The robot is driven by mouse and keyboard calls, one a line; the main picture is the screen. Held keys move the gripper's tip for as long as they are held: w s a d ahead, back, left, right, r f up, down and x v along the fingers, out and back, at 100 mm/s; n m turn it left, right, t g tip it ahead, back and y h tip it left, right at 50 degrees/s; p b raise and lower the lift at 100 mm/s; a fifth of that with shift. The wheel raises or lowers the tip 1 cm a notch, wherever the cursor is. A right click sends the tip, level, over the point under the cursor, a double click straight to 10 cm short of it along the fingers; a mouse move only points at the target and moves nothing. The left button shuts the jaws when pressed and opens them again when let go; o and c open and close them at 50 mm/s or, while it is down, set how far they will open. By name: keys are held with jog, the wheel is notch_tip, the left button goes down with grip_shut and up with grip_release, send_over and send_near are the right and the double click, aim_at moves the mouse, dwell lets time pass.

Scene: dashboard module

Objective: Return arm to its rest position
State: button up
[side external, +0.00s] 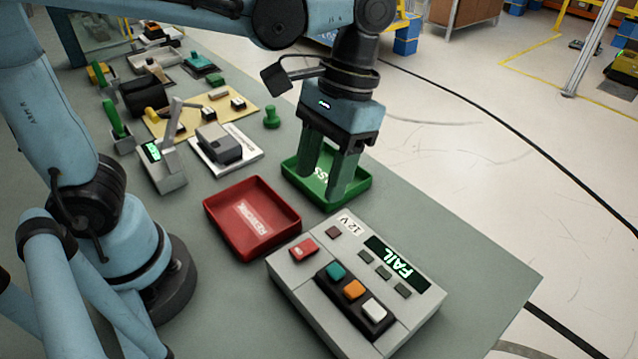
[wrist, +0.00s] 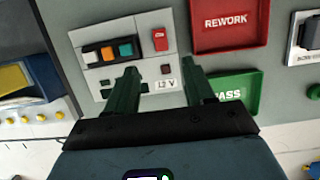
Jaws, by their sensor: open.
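My gripper (side external: 330,172) hangs over the green PASS tray (side external: 361,186) in the side view, its fingers spread and nothing between them. In the wrist view my gripper (wrist: 163,82) shows two dark green fingers apart. The green tray (wrist: 250,88) lies behind the right finger there. I cannot tell how high the fingertips are above the tray floor. The grey test box (side external: 420,318) with a FAIL display (side external: 398,262) stands in front of the trays. The box also shows in the wrist view (wrist: 150,30).
A red REWORK tray (side external: 222,222) sits left of the green tray. A grey device on a white plate (side external: 228,147), a small green knob piece (side external: 271,117) and a grey meter (side external: 162,168) stand farther back. The bench (side external: 480,268) is bare at the right.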

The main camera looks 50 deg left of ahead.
dwell(0.3)
jog(key=w+a+f+t, duration=0.1)
jog(key=a+t, duration=0.4)
jog(key=a, duration=0.1)
jog(key=w+a+f+t, duration=0.1)
jog(key=w+a+t, duration=0.1)
jog(key=a+t, duration=0.3)
jog(key=shift+a+f+t, duration=0.3)
jog(key=shift+a+f, duration=0.05)
jog(key=shift+a, duration=0.65)
